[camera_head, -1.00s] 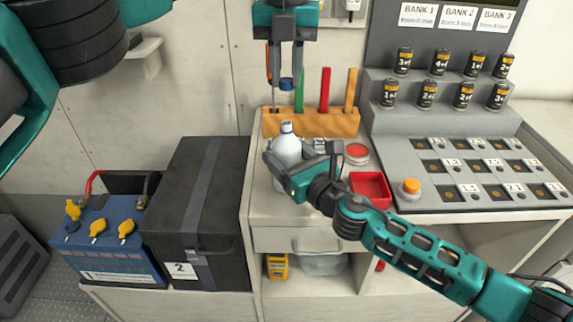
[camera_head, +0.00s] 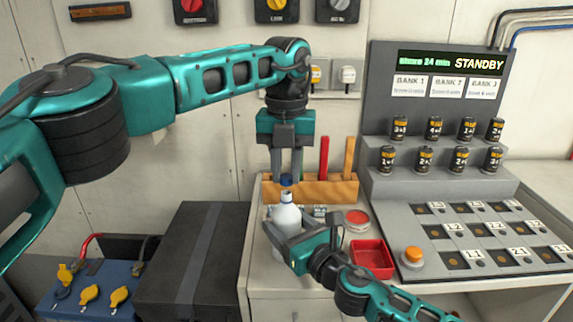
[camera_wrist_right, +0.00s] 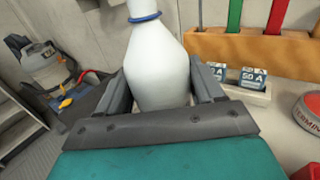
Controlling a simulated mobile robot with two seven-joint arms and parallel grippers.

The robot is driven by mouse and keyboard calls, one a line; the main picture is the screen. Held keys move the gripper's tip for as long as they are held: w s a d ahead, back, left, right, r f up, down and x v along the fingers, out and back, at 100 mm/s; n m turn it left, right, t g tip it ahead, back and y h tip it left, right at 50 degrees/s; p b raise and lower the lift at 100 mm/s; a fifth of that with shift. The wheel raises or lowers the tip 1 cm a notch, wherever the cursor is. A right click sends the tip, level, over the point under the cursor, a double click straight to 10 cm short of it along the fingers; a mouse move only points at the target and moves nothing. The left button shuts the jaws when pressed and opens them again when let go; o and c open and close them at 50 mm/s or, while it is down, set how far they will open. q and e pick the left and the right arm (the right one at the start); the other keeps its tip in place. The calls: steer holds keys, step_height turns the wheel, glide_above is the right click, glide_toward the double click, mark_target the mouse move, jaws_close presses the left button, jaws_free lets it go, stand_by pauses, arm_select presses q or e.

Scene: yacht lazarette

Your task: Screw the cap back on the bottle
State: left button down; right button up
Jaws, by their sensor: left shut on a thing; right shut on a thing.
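The white bottle (camera_head: 288,216) stands upright on the counter. It also shows large in the right wrist view (camera_wrist_right: 162,62), with a blue ring around its neck and its top cut off by the frame. My right gripper (camera_head: 287,243) is shut around the bottle's body, one finger on each side. My left gripper (camera_head: 287,172) points straight down above the bottle, shut on the blue cap (camera_head: 286,181). The cap is just above the bottle's mouth and roughly in line with it. A small gap seems to show between them.
A wooden rack (camera_head: 318,188) with coloured upright pieces stands behind the bottle. A red tray (camera_head: 371,259) and a round red-topped tin (camera_head: 357,219) sit to the right. A grey panel (camera_head: 400,210) fills the far right. A black box (camera_head: 195,260) stands left.

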stand_by(0.3)
arm_select(q)
steer(key=shift+f, duration=0.85)
steer(key=shift+f, duration=0.6)
